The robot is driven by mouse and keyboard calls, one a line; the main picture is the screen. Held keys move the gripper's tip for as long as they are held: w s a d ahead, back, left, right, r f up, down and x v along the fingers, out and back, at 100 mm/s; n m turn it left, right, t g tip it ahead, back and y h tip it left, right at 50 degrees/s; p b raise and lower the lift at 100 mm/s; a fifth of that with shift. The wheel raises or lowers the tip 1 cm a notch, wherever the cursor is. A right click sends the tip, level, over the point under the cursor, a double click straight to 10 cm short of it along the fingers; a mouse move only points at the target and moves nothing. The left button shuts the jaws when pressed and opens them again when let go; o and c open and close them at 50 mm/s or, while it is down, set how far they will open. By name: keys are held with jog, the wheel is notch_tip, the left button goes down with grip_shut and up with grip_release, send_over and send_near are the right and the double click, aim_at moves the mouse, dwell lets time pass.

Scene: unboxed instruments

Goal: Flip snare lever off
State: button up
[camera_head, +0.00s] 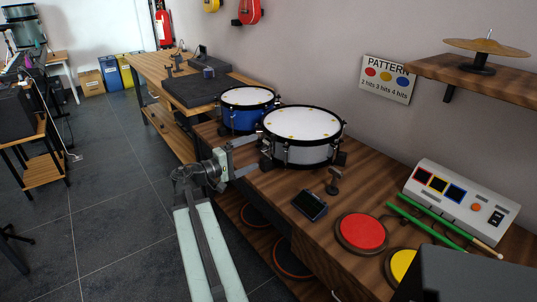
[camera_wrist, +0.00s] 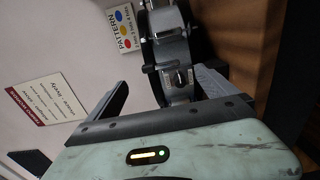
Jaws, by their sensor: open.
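The white snare drum (camera_head: 303,136) stands on the wooden bench with its black rim on top. In the wrist view its side (camera_wrist: 160,45) shows at the top centre. A grey metal fitting with a small dark lever (camera_wrist: 180,78) is on the drum's side; which way the lever is set is hard to tell. My gripper (camera_head: 252,154) is at the left side of the snare drum in the head view. In the wrist view my gripper (camera_wrist: 162,82) is open and empty, its fingers either side of the fitting, the right finger closer. Contact cannot be told.
A blue drum (camera_head: 246,110) stands just behind the snare drum. A small dark device (camera_head: 310,205), a red pad (camera_head: 361,232), green sticks (camera_head: 430,222) and a grey control box (camera_head: 460,198) lie to the right.

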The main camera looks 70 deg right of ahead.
aim_at(273, 145)
jog(key=x, duration=0.7)
jog(key=shift+d, duration=0.2)
jog(key=shift+c, duration=0.3)
